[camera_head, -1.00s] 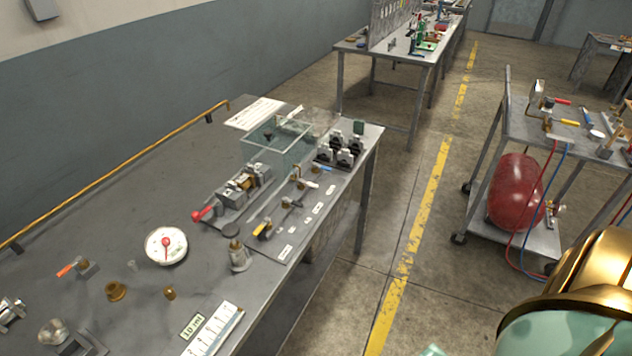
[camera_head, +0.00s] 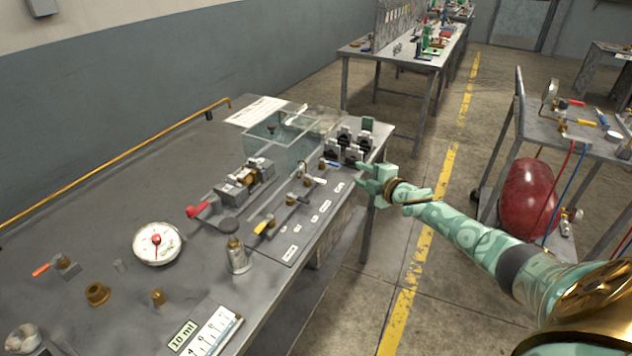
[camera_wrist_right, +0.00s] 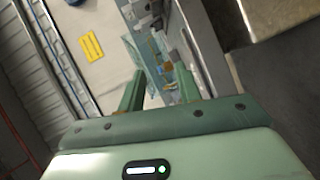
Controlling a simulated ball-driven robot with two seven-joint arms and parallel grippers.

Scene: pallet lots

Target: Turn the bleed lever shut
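Several small levers show in the head view, and I cannot tell from the labels which is the bleed lever. On the bench's labelled plate are a yellow lever (camera_head: 263,227) and a blue lever (camera_head: 330,164). A red handle (camera_head: 197,211) is on a vise-like fixture, and an orange lever (camera_head: 42,269) is at the far left. My right gripper (camera_head: 364,174) is in the air by the bench's right edge, near the blue lever. In the right wrist view its fingers (camera_wrist_right: 158,90) are apart with nothing held. My left gripper is out of view.
A white dial gauge (camera_head: 157,243), a clear box (camera_head: 280,145) and several black clamps (camera_head: 347,144) stand on the bench (camera_head: 110,190). A cart at right holds a red tank (camera_head: 527,198) and more levers. The floor aisle between is clear.

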